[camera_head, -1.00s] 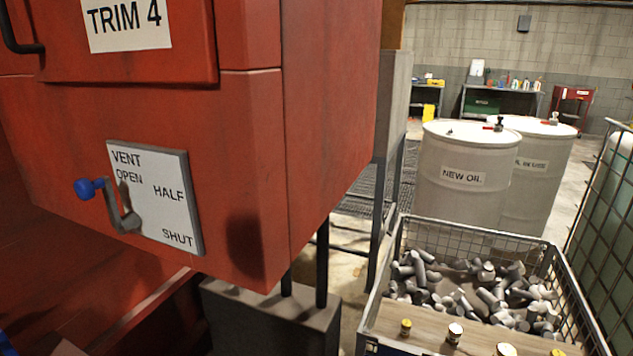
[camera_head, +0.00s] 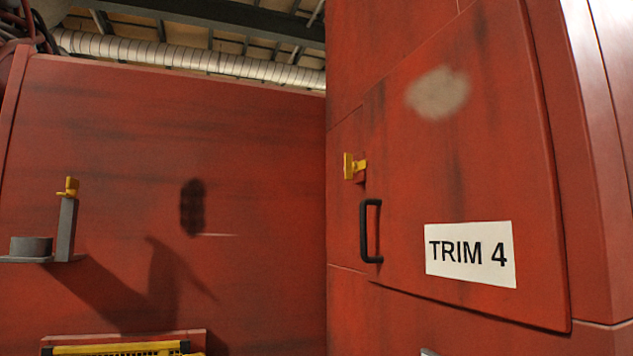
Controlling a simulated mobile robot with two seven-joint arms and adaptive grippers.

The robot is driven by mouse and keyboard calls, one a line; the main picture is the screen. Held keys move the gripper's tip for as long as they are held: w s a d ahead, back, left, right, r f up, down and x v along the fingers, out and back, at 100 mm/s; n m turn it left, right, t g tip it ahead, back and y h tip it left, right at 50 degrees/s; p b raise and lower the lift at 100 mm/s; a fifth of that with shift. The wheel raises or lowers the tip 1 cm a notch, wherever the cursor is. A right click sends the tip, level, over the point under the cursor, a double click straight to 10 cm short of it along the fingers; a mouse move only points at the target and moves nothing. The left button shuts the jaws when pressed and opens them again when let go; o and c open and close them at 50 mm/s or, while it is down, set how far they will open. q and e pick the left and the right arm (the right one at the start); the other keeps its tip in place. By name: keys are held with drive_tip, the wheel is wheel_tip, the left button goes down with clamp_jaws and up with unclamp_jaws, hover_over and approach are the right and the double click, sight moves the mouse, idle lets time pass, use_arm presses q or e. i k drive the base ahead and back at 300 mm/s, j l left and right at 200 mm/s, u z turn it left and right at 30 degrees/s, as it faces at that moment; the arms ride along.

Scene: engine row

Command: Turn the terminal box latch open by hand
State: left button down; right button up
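A red box door (camera_head: 470,180) marked TRIM 4 fills the right of the head view. A small yellow latch (camera_head: 349,166) sits at the door's left edge, above the black handle (camera_head: 368,232). Its yellow plate stands upright, with a short yellow piece on its right and a small red block under that. I cannot tell for certain from this angle whether the latch is turned open or shut. The white TRIM 4 label (camera_head: 470,253) is to the right of the handle. Neither of my grippers is in view.
A red wall (camera_head: 250,130) runs left of the box, with dark shadows on it. A grey bracket (camera_head: 66,228) with a yellow top stands out at far left. A yellow mesh-like piece (camera_head: 120,349) shows at the bottom. A silver duct (camera_head: 190,55) runs overhead.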

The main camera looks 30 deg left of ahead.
sight(349, 167)
drive_tip(key=u, duration=0.85)
